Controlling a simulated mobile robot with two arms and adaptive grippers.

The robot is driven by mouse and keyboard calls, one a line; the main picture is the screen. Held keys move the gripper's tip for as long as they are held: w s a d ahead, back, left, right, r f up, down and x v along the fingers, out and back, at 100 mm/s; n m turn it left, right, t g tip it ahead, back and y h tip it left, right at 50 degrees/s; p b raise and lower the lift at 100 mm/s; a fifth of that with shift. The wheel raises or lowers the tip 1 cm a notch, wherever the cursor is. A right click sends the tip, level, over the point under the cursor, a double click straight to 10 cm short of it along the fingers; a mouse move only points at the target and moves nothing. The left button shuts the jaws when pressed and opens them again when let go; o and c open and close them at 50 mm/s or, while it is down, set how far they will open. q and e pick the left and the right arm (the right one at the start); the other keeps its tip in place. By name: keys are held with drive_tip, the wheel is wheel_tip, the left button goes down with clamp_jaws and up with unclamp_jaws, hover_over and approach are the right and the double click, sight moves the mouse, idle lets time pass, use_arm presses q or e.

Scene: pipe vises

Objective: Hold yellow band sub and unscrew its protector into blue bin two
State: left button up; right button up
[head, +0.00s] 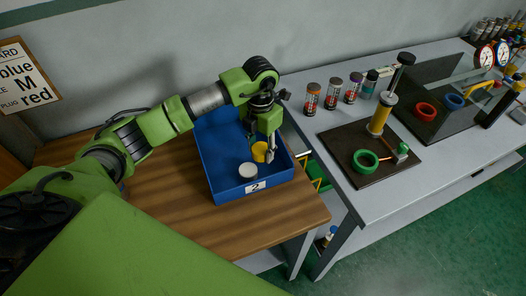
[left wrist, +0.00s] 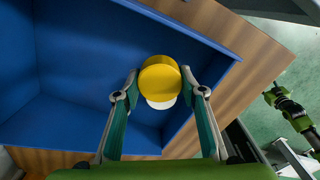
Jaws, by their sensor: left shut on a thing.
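My left gripper (head: 265,155) is low inside the blue bin two (head: 228,198), marked with a "2" label. It is shut on a yellow round protector (head: 259,152), which also shows between the fingertips in the left wrist view (left wrist: 159,76). I cannot tell whether the protector touches the bin floor. I cannot make out which piece is the yellow band sub. A green and black arm part (left wrist: 291,108), likely my right arm, shows in the left wrist view; its jaws are unclear.
The bin stands on a wooden table (head: 160,207). On the grey bench (head: 370,195) to the right stand several banded cylinders (head: 332,95). A dark plate (head: 343,160) there carries a yellow upright cylinder (head: 379,119) and a green ring (head: 365,161). A gap separates table and bench.

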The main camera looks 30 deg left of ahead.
sight(263, 156)
use_arm(q)
drive_tip(key=shift+w+d+f, duration=0.15)
drive_tip(key=shift+w+f, duration=0.2)
drive_tip(key=shift+f, duration=0.05)
drive_tip(key=shift+w+f+p, duration=0.2)
drive_tip(key=shift+f+p, duration=0.15)
wheel_tip(263, 156, down, 2)
drive_tip(key=shift+f+p, duration=0.15)
drive_tip(key=shift+p, duration=0.55)
drive_tip(key=shift+f, duration=0.5)
drive_tip(key=o, duration=1.2)
use_arm(e)
drive_tip(key=shift+s+a+r, duration=0.1)
drive_tip(key=shift+a+r, duration=0.1)
drive_tip(key=shift+r, duration=0.75)
use_arm(q)
drive_tip(key=shift+r, duration=0.15)
